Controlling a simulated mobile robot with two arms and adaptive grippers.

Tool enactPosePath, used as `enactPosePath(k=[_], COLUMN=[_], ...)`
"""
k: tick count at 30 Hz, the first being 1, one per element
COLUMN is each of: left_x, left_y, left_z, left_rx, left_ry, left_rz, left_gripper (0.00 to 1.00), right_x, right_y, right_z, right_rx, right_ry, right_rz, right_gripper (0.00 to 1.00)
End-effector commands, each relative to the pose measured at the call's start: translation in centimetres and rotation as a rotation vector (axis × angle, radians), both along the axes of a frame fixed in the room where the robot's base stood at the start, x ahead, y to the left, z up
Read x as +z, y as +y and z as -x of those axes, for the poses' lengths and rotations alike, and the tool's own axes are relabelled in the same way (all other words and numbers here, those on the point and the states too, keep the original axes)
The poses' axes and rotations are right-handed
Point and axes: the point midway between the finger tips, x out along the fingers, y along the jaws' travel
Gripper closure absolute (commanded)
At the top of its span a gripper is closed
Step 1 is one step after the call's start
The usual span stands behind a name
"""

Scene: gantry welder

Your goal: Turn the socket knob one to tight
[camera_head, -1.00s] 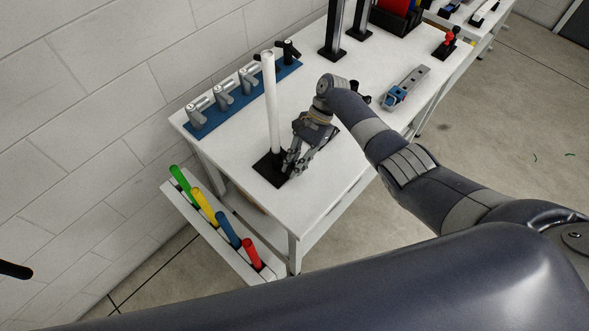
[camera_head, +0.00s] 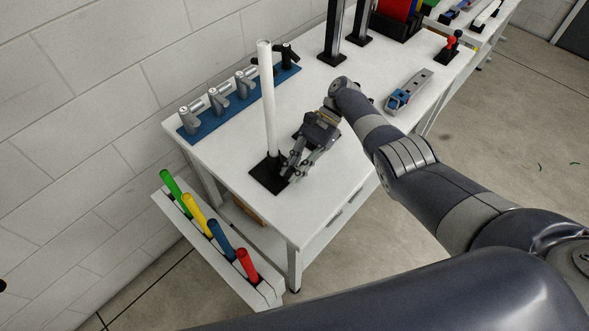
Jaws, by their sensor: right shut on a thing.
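A white upright tube (camera_head: 268,100) stands in a socket on a square black base plate (camera_head: 263,180) near the table's front left corner. My right gripper (camera_head: 287,172) is at the foot of the tube, on its right side, with its fingers low over the plate. It is shut on a small dark part there, which I take to be socket knob one. The fingers hide most of the knob, so its turn angle cannot be told. My left gripper is not in view.
A blue strip (camera_head: 213,120) with grey clamps lies along the wall side. A rack (camera_head: 222,262) with green, yellow, blue and red handles hangs at the table's front. A blue-and-grey tool (camera_head: 407,92) lies further back. Black posts (camera_head: 333,35) stand behind.

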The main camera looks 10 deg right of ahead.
Motion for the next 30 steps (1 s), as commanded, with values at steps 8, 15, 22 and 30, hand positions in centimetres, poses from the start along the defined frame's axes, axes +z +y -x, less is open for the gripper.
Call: enactPosePath(k=[8, 15, 22, 30], left_x=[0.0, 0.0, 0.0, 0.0], left_y=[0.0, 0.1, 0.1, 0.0], left_z=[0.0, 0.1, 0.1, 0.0], left_rx=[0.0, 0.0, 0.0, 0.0], left_ry=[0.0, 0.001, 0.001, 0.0], left_rz=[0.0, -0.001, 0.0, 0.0], left_gripper=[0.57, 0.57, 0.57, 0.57], right_x=[0.1, 0.2, 1.8, 5.8], right_y=[0.0, 0.0, 0.0, -0.3], right_z=[-0.1, -0.1, -0.1, -0.2], right_rx=[-0.001, -0.001, -0.001, -0.002], right_ry=[-0.002, -0.002, -0.005, -0.007], right_rz=[-0.001, -0.001, -0.002, 0.004], right_gripper=[0.77, 0.77, 0.77, 0.77])
